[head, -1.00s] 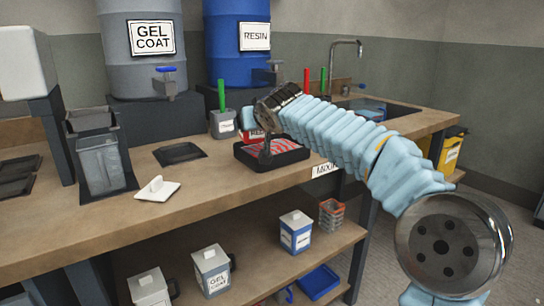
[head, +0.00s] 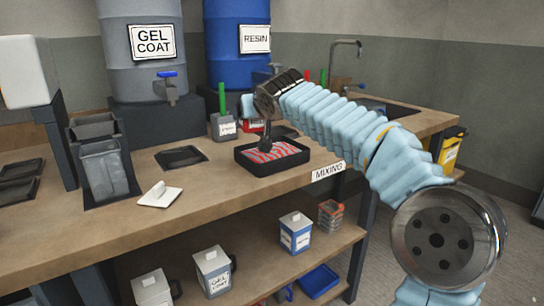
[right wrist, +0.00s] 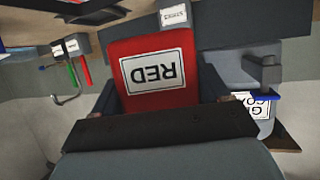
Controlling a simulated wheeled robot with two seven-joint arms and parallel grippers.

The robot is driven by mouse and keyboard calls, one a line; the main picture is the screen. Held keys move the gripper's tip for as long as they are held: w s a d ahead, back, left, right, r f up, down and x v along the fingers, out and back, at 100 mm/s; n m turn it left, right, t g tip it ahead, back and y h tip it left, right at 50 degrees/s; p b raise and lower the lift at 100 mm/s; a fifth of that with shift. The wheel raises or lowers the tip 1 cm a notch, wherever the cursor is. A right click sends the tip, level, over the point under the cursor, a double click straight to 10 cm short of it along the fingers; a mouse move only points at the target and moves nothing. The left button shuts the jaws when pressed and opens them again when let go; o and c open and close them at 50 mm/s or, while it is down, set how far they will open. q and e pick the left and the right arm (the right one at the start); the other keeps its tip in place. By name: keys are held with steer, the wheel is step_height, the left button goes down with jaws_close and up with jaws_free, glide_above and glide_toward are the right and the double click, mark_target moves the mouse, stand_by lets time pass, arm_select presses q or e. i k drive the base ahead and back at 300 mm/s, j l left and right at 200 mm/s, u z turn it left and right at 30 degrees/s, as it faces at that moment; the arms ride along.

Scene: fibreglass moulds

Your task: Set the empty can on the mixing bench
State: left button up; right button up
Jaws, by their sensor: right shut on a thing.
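The red can with the label RED (right wrist: 160,75) fills the middle of the right wrist view, its label upside down there. My right gripper (head: 264,138) is shut on it, with a finger on each side. In the head view only a small part of the red can (head: 253,127) shows behind the gripper. The gripper is over the back of the black tray on the mixing bench (head: 225,190). I cannot tell whether the can touches the bench, nor whether it is empty. My left gripper is not in view.
The black tray (head: 244,166) holds a red striped sheet. A grey cup with a green handle (head: 223,127) stands left of the gripper. Gel coat (head: 150,70) and resin (head: 237,70) drums stand behind. A white lid (head: 158,194) lies at the front; bench surface around it is bare.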

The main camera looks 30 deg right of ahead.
mark_target(210, 180)
steer(key=k+j, duration=0.15)
steer(key=k, duration=0.35)
steer(key=k+j, duration=0.1)
steer(key=k, duration=0.4)
